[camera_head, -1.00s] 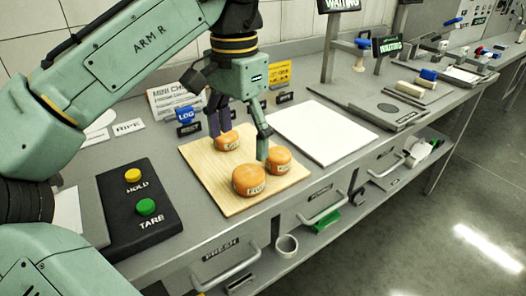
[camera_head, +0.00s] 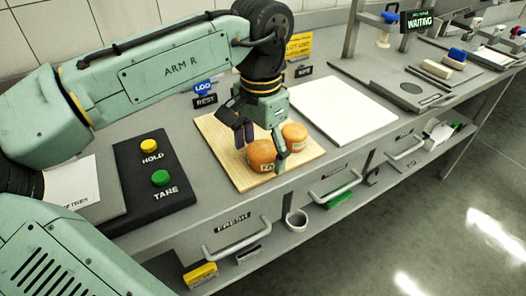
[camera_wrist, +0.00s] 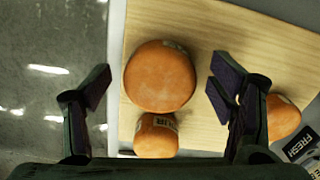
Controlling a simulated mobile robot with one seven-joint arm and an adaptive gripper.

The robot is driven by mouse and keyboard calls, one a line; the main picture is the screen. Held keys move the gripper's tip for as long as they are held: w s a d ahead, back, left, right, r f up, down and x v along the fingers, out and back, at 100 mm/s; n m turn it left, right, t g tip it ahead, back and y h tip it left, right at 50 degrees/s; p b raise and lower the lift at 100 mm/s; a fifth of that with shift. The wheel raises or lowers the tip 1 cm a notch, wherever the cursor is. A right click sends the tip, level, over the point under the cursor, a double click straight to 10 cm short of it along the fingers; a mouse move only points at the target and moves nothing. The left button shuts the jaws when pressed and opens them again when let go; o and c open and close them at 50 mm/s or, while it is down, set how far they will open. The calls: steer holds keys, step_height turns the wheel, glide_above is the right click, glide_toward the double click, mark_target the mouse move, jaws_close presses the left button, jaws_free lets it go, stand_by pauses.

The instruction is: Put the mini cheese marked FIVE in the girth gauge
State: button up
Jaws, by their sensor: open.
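Several orange mini cheeses stand on a pale wooden board (camera_head: 305,165). In the head view a larger cheese (camera_head: 260,152) is at the front, its label partly covered and not fully legible. A second cheese (camera_head: 295,134) stands to its right. My gripper (camera_head: 262,146) is open and low over the board, its fingers around the larger cheese. In the wrist view the larger cheese (camera_wrist: 160,76) lies between the spread fingers, with gaps on both sides. A smaller cheese (camera_wrist: 156,137), its label ending in UR, is just below it. A third cheese (camera_wrist: 285,117) is partly hidden behind the right finger.
A white sheet (camera_head: 343,108) lies right of the board, and a black box with HOLD and TARE buttons (camera_head: 158,185) is on the left. A grey plate device (camera_head: 400,88) stands farther right; I cannot tell whether it is the girth gauge.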

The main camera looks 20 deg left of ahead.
steer(key=shift+f, duration=0.25)
steer(key=shift+c, duration=0.6)
steer(key=c, duration=1.3)
steer(key=shift+r, duration=0.15)
